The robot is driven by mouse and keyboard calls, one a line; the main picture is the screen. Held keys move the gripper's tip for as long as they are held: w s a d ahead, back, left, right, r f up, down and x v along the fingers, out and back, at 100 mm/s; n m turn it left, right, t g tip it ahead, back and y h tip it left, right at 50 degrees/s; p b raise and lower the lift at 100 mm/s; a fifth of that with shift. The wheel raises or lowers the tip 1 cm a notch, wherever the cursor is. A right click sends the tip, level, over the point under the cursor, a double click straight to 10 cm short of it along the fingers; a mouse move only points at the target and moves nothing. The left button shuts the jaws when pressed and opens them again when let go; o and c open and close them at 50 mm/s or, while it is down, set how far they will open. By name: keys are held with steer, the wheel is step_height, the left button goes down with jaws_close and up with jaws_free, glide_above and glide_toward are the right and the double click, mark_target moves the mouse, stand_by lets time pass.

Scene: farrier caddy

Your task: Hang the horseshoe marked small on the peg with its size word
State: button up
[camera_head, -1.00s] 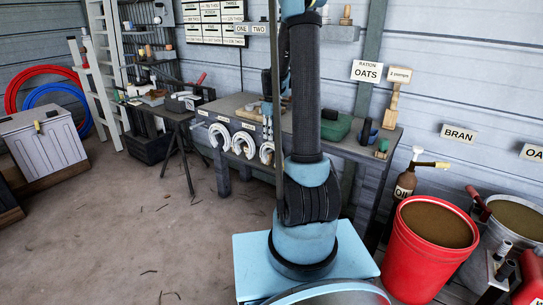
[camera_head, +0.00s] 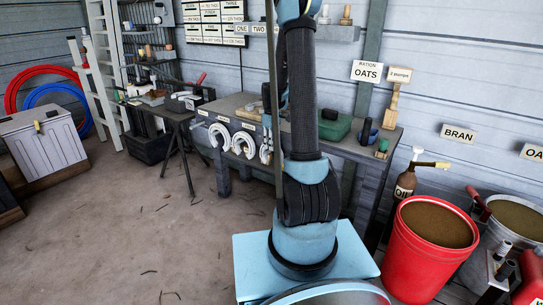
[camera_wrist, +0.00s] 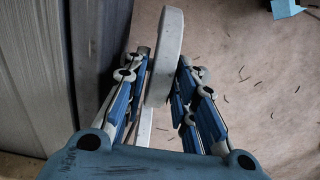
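Two pale horseshoes hang at the front edge of the workbench, one on the left (camera_head: 219,136) and one nearer the middle (camera_head: 244,145). A third horseshoe (camera_head: 266,153) shows narrow beside my arm, at my gripper. In the wrist view a pale grey horseshoe (camera_wrist: 167,50) is seen edge-on between the two blue fingers of my gripper (camera_wrist: 162,75). The fingers lie close against both its faces and appear shut on it. Small labels (camera_head: 222,119) run along the bench edge; their words are too small to read. No size mark shows on the held horseshoe.
The workbench (camera_head: 345,148) carries a green box (camera_head: 334,126) and small tools. An anvil stand (camera_head: 180,117) is to its left. A red bucket (camera_head: 408,262) and an oil bottle (camera_head: 405,183) stand at right. The floor (camera_head: 130,230) at front left is clear.

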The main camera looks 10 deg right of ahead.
jaws_close()
steer(key=shift+c, duration=1.4)
jaws_free()
steer(key=shift+r, duration=1.15)
jaws_close()
steer(key=shift+r, duration=2.35)
